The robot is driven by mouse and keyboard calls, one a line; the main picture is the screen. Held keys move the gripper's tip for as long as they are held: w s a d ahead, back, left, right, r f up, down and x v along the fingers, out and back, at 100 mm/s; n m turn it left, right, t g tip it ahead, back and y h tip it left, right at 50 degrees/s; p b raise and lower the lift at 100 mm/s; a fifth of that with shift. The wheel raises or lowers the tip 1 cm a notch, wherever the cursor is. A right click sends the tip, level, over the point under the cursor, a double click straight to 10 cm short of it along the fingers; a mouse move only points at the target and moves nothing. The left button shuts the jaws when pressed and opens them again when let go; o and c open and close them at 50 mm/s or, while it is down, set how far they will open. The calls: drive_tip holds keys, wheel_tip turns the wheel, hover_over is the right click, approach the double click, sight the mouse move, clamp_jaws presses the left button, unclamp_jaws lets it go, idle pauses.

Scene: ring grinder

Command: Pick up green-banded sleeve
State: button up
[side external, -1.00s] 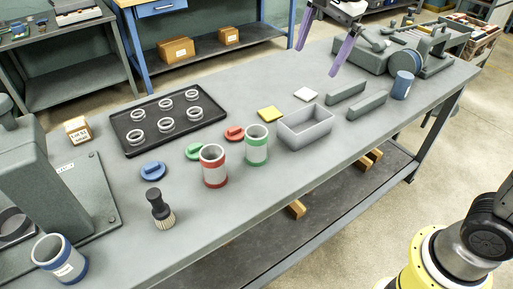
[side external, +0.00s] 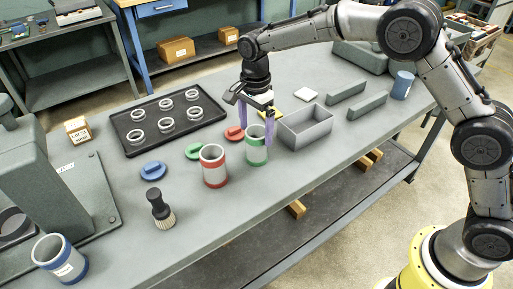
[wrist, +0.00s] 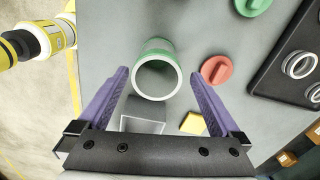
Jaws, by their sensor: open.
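The green-banded sleeve (side external: 257,153) stands upright on the bench, a hollow cylinder with a pale middle and green bands. My gripper (side external: 257,136) is open above it, pointing down, with its purple fingers on either side of the sleeve's upper part. In the wrist view, the sleeve (wrist: 156,45) shows its round open end between the two fingertips (wrist: 159,73), with a visible gap on each side. I cannot tell exactly how far the fingertips reach down along it. Nothing is held.
A red-banded sleeve (side external: 214,170) stands close on the left. A grey bin (side external: 318,136) is close on the right.

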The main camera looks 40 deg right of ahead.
sight(257, 147)
drive_tip(key=shift+s+f, duration=0.2)
drive_tip(key=shift+f, duration=3.35)
drive_tip(key=shift+r, duration=0.1)
drive_tip(key=c, duration=1.3)
